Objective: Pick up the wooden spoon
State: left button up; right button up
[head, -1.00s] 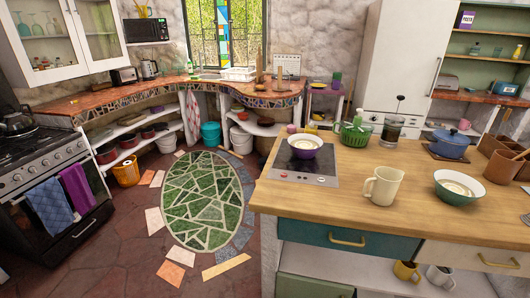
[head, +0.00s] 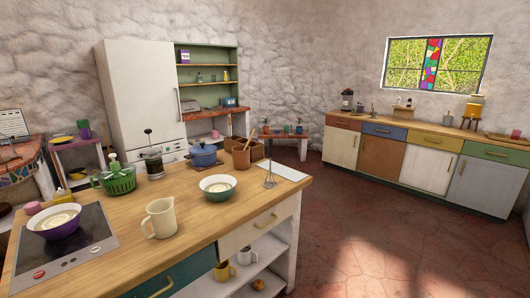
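A thin wooden handle (head: 252,134) sticks up from the brown utensil holder (head: 241,157) on the wooden island counter. It may be the wooden spoon, but its lower end is hidden and it is too small to tell. Neither of my grippers shows in the head view.
Open floor (head: 365,225) lies to the right.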

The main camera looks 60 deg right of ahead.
aim_at(246, 148)
jog(key=z, duration=1.6)
jog(key=u, duration=1.35)
jog(key=z, duration=1.35)
jog(key=i+l+z, duration=0.5)
